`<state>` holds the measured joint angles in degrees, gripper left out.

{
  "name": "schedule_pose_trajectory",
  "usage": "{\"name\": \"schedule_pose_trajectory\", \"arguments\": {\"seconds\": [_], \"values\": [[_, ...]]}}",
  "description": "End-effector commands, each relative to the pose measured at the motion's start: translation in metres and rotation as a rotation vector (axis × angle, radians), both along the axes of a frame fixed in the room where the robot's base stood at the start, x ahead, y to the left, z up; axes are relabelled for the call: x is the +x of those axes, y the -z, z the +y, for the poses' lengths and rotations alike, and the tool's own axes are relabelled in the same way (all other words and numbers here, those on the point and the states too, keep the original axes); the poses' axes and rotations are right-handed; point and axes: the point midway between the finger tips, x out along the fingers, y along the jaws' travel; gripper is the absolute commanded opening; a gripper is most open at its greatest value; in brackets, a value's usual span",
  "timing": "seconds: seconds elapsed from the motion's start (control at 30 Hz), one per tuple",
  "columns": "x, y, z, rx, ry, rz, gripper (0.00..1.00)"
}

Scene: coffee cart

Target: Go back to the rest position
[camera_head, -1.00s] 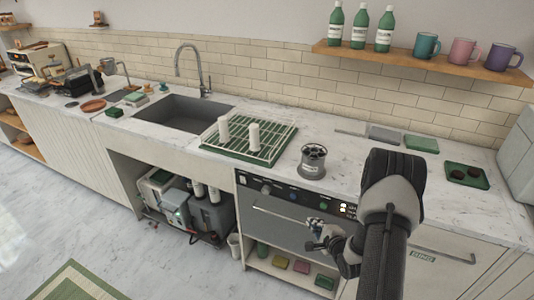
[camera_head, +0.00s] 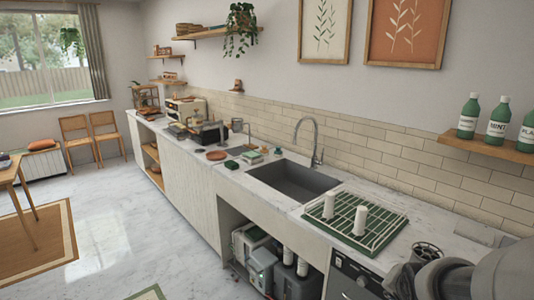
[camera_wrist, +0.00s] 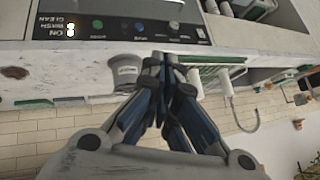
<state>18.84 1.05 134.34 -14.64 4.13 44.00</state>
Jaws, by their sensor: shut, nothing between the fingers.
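My gripper (camera_wrist: 165,65) shows in the wrist view, its fingers drawn together with nothing between them. That view looks upside down at the counter front, with the control panel (camera_wrist: 110,25) of the built-in machine just beyond the fingertips. A grey cup-like holder (camera_wrist: 125,70) and the dish rack (camera_wrist: 215,62) show near the fingers, apart from them. In the head view my arm fills the lower right corner, and the fingers cannot be made out there.
The green dish rack (camera_head: 328,240) holds two white cylinders beside the sink (camera_head: 292,180). A round dark-topped holder (camera_head: 427,252) stands near my arm. A shelf (camera_head: 490,148) with green bottles (camera_head: 497,122) is on the wall.

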Motion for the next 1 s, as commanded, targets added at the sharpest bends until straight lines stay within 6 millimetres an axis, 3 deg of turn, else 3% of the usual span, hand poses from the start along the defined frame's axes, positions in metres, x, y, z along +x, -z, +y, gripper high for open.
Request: {"name": "schedule_pose_trajectory", "arguments": {"seconds": [0.03,0.2,0.4,0.5,0.7,1.0], "values": [[-0.016,-0.018,0.019,-0.034,-0.061,0.026,0.0],[-0.083,-0.048,0.072,-0.123,-0.28,0.156,0.0],[-0.167,-0.062,0.125,-0.183,-0.559,0.274,0.0],[-0.197,-0.062,0.14,-0.199,-0.668,0.311,0.0],[-0.224,-0.061,0.152,-0.21,-0.767,0.342,0.0],[-0.225,-0.061,0.152,-0.21,-0.77,0.345,0.0]]}}
